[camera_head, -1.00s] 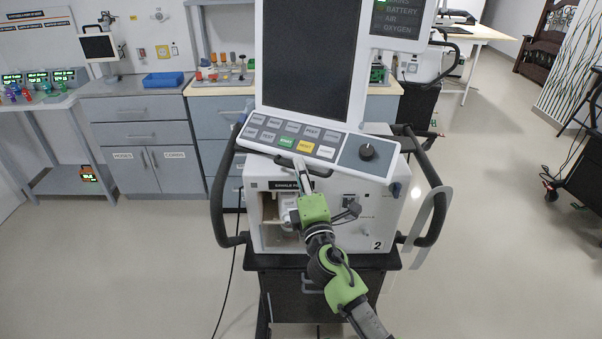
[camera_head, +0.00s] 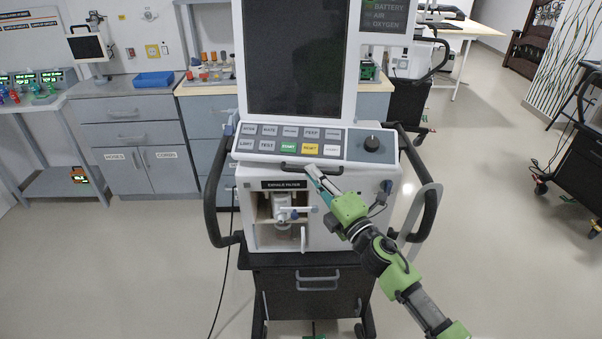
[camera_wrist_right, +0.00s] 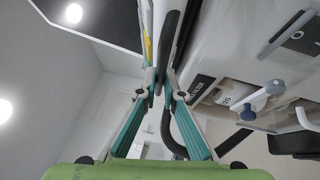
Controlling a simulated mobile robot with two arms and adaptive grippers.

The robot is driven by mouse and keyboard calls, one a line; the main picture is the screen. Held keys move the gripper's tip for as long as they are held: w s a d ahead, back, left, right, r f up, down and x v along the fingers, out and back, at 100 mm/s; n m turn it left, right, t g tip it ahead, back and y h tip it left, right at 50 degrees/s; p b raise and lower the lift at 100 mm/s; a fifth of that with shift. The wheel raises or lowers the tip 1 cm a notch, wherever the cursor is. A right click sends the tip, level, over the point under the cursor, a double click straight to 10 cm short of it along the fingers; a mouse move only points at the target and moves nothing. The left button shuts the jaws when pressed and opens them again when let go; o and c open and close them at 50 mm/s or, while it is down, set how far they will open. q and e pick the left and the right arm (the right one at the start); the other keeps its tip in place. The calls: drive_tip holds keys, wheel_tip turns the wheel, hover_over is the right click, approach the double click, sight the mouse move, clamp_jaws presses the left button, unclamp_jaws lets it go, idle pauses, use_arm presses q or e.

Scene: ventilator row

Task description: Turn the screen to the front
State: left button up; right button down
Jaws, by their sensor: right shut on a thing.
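The ventilator's dark screen (camera_head: 296,58) has a light frame and a button panel (camera_head: 300,145) with a round knob below it. The screen faces me almost squarely and the panel's lower edge is nearly level. A dark curved handle (camera_head: 292,165) runs along that lower edge. My right gripper (camera_head: 314,172) is shut on the handle near its right part. In the right wrist view the dark handle (camera_wrist_right: 168,45) passes between the fingertips of the right gripper (camera_wrist_right: 161,85). My left gripper is not in view.
The white ventilator body (camera_head: 345,220) with an open filter bay stands on a dark cart (camera_head: 285,290). Black side rails (camera_head: 213,190) flank it. Grey cabinets (camera_head: 150,150) stand behind at the left.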

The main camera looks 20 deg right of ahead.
drive_tip(key=shift+s+d+f+n+g+y+b, duration=0.15)
drive_tip(key=shift+d+n+y, duration=0.1)
drive_tip(key=shift+d+y, duration=0.2)
drive_tip(key=shift+s+d+r+n+g+y+b, duration=0.1)
drive_tip(key=shift+s+d+n+g+y+b, duration=0.15)
drive_tip(key=shift+d+y, duration=0.25)
drive_tip(key=shift+s+d+f+n+g+y+b, duration=0.1)
drive_tip(key=shift+d+n+y, duration=0.2)
drive_tip(key=shift+d+y, duration=0.15)
drive_tip(key=c, duration=2.2)
unclamp_jaws()
drive_tip(key=shift+o, duration=0.2)
drive_tip(key=v, duration=1.2)
